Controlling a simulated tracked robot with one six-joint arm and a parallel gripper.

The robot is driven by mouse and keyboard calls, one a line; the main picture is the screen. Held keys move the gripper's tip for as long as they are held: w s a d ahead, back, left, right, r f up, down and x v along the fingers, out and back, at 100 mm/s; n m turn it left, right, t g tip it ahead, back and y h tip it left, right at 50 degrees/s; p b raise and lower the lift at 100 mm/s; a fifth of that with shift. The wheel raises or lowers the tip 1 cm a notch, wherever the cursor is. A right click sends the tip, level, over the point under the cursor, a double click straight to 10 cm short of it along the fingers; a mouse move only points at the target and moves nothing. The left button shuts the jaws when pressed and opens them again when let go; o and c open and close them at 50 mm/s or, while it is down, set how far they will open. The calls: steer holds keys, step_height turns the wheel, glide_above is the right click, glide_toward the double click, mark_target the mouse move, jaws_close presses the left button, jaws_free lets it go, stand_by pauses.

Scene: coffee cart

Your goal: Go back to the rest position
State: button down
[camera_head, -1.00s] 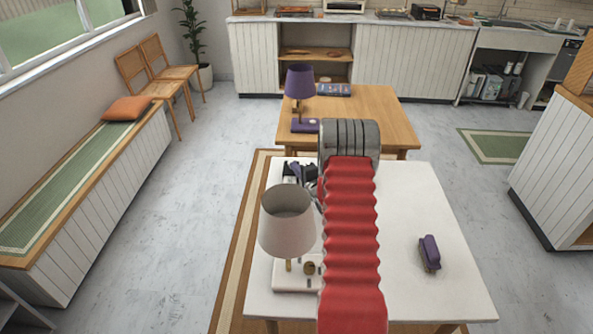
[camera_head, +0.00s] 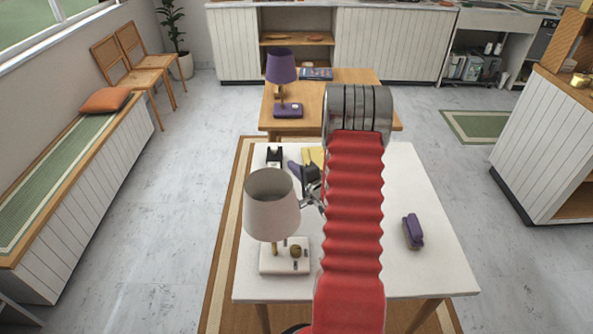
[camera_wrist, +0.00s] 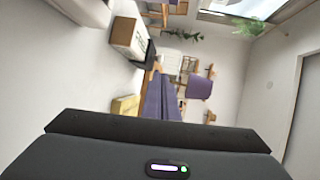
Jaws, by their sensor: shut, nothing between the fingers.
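My gripper (camera_wrist: 160,98) shows in the wrist view as two purple fingers lying together, shut and empty. In the head view its purple fingertips (camera_head: 294,167) show above the far left part of the white table (camera_head: 400,275), left of my red arm sleeve. The sleeve and wrist hide part of the table and of the gripper's surroundings. The gripper is behind the beige-shaded lamp (camera_head: 271,204) as seen from my head camera and appears apart from it.
A purple stapler-like object (camera_head: 413,231) lies at the table's right. A small black object (camera_head: 274,156) and a yellow item (camera_head: 315,157) are at the far edge. A purple lamp (camera_head: 282,68) stands on the wooden table (camera_head: 340,100) beyond.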

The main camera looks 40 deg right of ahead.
steer(key=shift+v, duration=1)
steer(key=shift+s, duration=0.1)
